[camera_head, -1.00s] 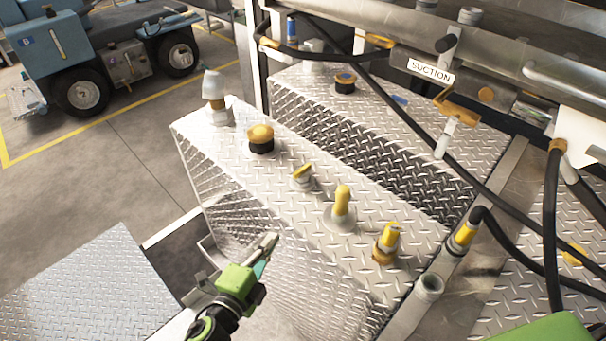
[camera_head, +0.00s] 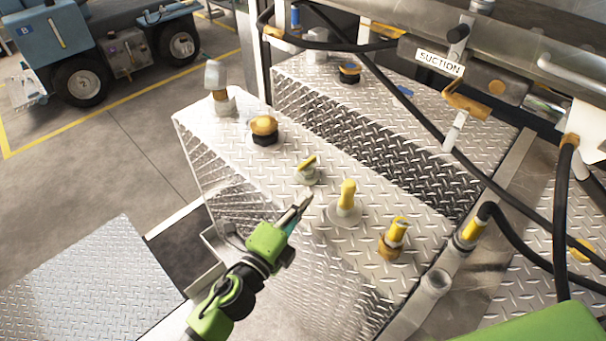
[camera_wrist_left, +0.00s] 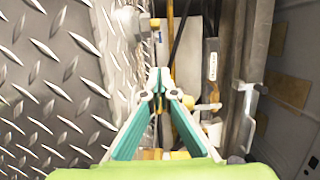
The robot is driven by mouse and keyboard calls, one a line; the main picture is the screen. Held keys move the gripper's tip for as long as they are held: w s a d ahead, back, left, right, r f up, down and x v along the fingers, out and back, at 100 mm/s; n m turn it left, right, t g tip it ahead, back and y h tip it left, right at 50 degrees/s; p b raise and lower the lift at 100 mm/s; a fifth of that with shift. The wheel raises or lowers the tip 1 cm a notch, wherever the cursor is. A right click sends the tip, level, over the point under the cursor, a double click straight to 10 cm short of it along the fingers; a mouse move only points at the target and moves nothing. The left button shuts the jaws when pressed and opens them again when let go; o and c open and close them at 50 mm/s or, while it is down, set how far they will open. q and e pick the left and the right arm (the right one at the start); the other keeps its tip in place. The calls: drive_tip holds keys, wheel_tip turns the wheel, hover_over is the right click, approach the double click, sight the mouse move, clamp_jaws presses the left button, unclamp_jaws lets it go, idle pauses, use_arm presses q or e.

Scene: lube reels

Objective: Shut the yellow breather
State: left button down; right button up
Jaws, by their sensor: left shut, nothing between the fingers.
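Several yellow-topped fittings stand in a row on the diamond-plate tank top: a domed yellow cap on a black base (camera_head: 264,127), a small fitting with a flat yellow handle (camera_head: 306,168), a rounded yellow knob on a grey flange (camera_head: 346,200), and a yellow cap on a brass base (camera_head: 394,240). I cannot tell for sure which is the breather, or how it is set. My left gripper (camera_head: 302,204) is shut and empty, its tip just below the flat-handled fitting and left of the rounded knob. Its closed fingers (camera_wrist_left: 160,85) fill the middle of the wrist view. My right gripper is out of view.
Black hoses (camera_head: 400,110) cross over the tank's back right. A grey post with a pale cap (camera_head: 217,88) stands at the tank's far left corner. A pipe end (camera_head: 436,282) stands at the right front.

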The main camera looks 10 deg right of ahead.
sight(303, 177)
use_arm(q)
drive_tip(key=x, duration=0.6)
drive_tip(key=shift+w+a+p, duration=0.3)
drive_tip(key=shift+w+a, duration=1)
drive_tip(key=shift+w, duration=0.15)
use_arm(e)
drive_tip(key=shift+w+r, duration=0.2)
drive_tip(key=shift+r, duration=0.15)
use_arm(q)
drive_tip(key=shift+a+h, duration=0.2)
drive_tip(key=shift+h, duration=0.1)
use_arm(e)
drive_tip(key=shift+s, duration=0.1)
